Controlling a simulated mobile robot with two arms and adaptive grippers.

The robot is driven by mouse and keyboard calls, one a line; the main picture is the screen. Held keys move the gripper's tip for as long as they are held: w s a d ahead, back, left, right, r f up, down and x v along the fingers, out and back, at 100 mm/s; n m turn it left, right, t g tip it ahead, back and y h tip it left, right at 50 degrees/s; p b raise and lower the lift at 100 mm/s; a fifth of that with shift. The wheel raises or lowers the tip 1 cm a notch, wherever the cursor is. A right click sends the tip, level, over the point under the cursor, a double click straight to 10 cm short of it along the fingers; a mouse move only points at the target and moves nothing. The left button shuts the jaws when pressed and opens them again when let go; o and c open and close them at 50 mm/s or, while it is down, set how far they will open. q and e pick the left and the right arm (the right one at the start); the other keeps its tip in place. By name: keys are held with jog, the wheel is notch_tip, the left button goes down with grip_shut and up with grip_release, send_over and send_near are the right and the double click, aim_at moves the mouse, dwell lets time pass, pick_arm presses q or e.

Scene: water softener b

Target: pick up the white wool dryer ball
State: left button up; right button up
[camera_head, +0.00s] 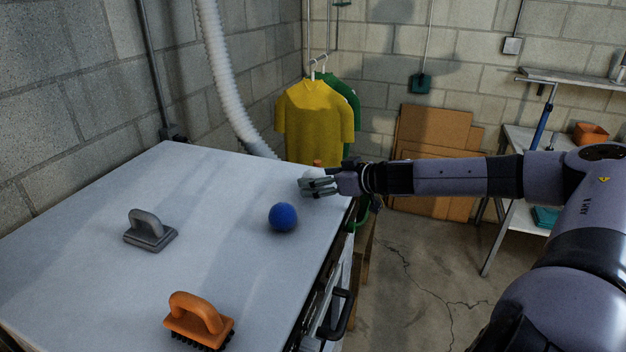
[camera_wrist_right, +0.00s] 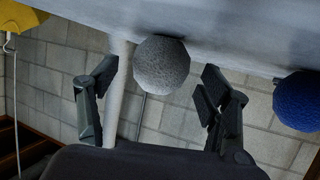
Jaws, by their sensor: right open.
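The white wool dryer ball (camera_head: 313,173) is at the far right corner of the grey-white machine top (camera_head: 185,215), partly hidden behind my right gripper (camera_head: 318,187). In the right wrist view the ball (camera_wrist_right: 161,64) looks light grey and fuzzy. It sits between the two spread fingers of my right gripper (camera_wrist_right: 158,84), with visible gaps on both sides. The right gripper is open and holds nothing. My left gripper is not in view.
A blue ball (camera_head: 283,217) lies close to my right gripper on the same top. A yellow shirt (camera_head: 314,122) hangs behind the corner.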

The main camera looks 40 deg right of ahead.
jog(key=shift+w+d+f+b, duration=0.1)
jog(key=shift+w+f+b, duration=0.35)
jog(key=shift+w+b, duration=0.3)
jog(key=shift+w+a+b, duration=0.3)
jog(key=shift+w+b, duration=0.15)
jog(key=shift+b, duration=0.05)
jog(key=shift+c, duration=0.4)
jog(key=c, duration=1.1)
